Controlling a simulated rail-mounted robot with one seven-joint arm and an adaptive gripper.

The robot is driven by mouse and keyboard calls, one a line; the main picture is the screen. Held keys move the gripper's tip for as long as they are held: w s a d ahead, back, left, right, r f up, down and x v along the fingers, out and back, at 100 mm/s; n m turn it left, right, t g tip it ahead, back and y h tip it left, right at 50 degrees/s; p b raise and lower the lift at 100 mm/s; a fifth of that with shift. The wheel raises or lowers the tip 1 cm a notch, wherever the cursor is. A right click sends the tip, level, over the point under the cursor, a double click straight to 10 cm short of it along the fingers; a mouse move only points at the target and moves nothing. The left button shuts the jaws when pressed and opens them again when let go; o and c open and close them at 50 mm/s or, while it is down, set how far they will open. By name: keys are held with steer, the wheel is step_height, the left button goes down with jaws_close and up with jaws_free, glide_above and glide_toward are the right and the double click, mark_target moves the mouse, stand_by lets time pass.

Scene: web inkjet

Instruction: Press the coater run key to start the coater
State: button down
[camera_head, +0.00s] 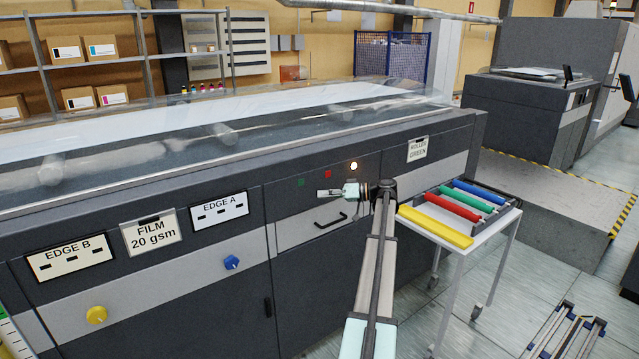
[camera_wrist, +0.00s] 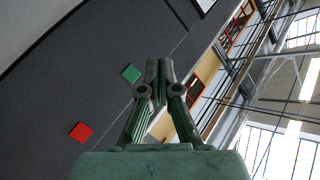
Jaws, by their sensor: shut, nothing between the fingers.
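The coater is a long dark grey machine with a clear cover. On its front panel are a small green key (camera_head: 301,182) and a small red key (camera_head: 327,174). Neither has a label that I can read. In the wrist view the green key (camera_wrist: 131,73) lies just left of my fingertips, and the red key (camera_wrist: 81,132) is lower left. My gripper (camera_head: 322,193) is shut and empty in front of the panel, just below the keys in the head view. It also shows in the wrist view (camera_wrist: 160,64). I cannot tell its gap to the panel.
A lit lamp (camera_head: 353,166) is right of the keys. A black handle (camera_head: 330,220) sits below my gripper. A white trolley (camera_head: 470,232) with coloured rollers stands at the right. Blue (camera_head: 232,262) and yellow (camera_head: 96,315) knobs are on the lower left front.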

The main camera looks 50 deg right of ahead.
mark_target(301, 183)
steer(key=shift+w+a+n, duration=0.2)
steer(key=shift+a+n, duration=0.1)
steer(key=shift+a, duration=0.1)
steer(key=shift+w, duration=0.1)
steer(key=shift+w+d+p, duration=0.15)
steer(key=shift+w+d, duration=0.3)
steer(key=shift+w, duration=0.9)
steer(key=shift+w+d+p, duration=0.1)
steer(key=shift+w+d, duration=0.35)
steer(key=shift+w, duration=0.95)
steer(key=shift+w+d+p, duration=0.15)
steer(key=shift+w+d, duration=0.3)
steer(key=shift+w, duration=0.9)
steer(key=shift+w+f+b, duration=0.1)
steer(key=shift+w+b, duration=0.1)
steer(key=shift+b, duration=0.1)
